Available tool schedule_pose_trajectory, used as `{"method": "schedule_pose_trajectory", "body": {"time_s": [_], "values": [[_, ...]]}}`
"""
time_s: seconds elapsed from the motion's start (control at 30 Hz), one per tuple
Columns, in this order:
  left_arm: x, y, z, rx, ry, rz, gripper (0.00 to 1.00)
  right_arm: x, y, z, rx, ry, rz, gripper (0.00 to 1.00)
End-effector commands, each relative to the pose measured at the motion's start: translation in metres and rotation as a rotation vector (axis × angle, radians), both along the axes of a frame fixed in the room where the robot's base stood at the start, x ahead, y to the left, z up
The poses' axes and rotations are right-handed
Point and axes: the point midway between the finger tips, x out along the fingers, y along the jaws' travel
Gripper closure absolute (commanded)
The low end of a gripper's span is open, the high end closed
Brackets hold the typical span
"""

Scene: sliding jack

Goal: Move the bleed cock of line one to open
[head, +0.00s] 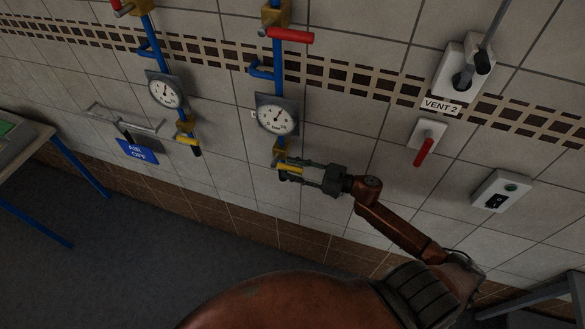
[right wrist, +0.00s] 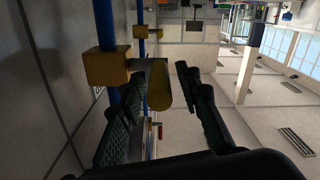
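The right-hand blue pipe has a brass bleed cock (head: 281,160) below its gauge, with a yellow handle (head: 291,168) pointing right across the wall. In the right wrist view the cock's brass body (right wrist: 106,68) sits on the blue pipe, and the yellow handle (right wrist: 159,86) lies between my fingers. My right gripper (head: 286,171) is open around this handle, with a clear gap on one side; contact on the other side is unclear. No line number is readable. My left gripper is out of view.
A gauge (head: 276,115) sits just above the right cock, another gauge (head: 165,92) on the left pipe. A red-handled valve (head: 288,35) is higher up. A red lever (head: 424,150) and a switch box (head: 500,190) are to the right. A table (head: 35,145) stands left.

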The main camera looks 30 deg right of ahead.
Motion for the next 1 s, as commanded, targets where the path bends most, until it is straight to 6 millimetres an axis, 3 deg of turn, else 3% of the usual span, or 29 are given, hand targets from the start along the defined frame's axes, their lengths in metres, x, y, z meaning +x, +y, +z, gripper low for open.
{"method": "schedule_pose_trajectory", "body": {"time_s": [0.4, 1.0], "values": [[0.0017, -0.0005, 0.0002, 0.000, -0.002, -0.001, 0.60, -0.0001, -0.0002, 0.0002, 0.000, 0.000, 0.000, 1.00], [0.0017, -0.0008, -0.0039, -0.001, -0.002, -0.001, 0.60, 0.0012, 0.0014, -0.0013, 0.006, -0.009, 0.003, 1.00]]}}
